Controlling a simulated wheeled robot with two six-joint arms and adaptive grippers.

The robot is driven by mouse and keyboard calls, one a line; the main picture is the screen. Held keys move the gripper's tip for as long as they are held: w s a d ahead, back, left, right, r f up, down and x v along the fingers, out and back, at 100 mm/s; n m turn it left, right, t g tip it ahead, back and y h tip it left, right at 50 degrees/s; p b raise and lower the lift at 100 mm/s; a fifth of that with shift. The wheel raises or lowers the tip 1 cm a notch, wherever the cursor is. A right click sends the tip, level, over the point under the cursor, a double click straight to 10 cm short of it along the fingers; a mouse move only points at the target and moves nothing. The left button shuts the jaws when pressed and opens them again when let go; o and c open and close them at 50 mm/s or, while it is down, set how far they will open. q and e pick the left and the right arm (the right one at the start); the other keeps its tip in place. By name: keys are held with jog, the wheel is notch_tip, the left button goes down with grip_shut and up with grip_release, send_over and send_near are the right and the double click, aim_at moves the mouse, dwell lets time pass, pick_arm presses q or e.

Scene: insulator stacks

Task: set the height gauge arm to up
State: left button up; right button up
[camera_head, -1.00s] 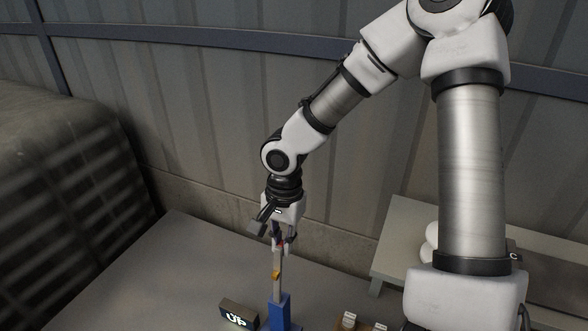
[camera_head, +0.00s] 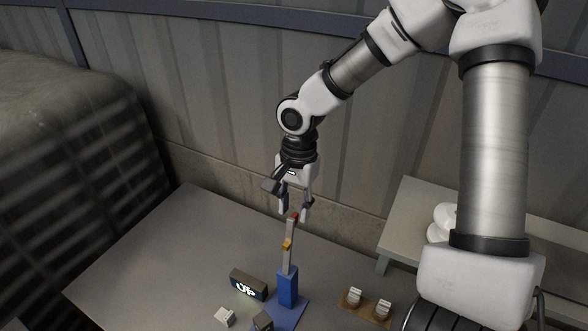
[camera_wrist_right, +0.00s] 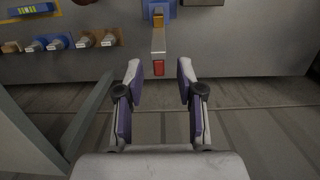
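The height gauge has a blue post (camera_head: 288,287) on a blue base, and its grey arm (camera_head: 290,243) points up, leaning slightly right. The arm has a yellow band and a red tip (camera_head: 295,217). In the right wrist view the red tip (camera_wrist_right: 158,68) lies just beyond the gap between the fingers. My right gripper (camera_head: 295,205) is open and empty above the tip; its fingers also show apart in the wrist view (camera_wrist_right: 160,85). A dark box with a lit "UP" sign (camera_head: 247,287) stands left of the post. My left gripper is not in view.
A brown holder (camera_head: 367,306) with small pale pieces sits right of the gauge. A small grey-white block (camera_head: 225,316) lies at the front. A side bench (camera_head: 410,205) bears white round items at right. The table's left part is clear.

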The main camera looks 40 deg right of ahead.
notch_tip(320, 180, up, 9)
jog(key=d, duration=0.1)
jog(key=shift+w+r, duration=0.15)
jog(key=shift+r, duration=0.05)
dwell(0.4)
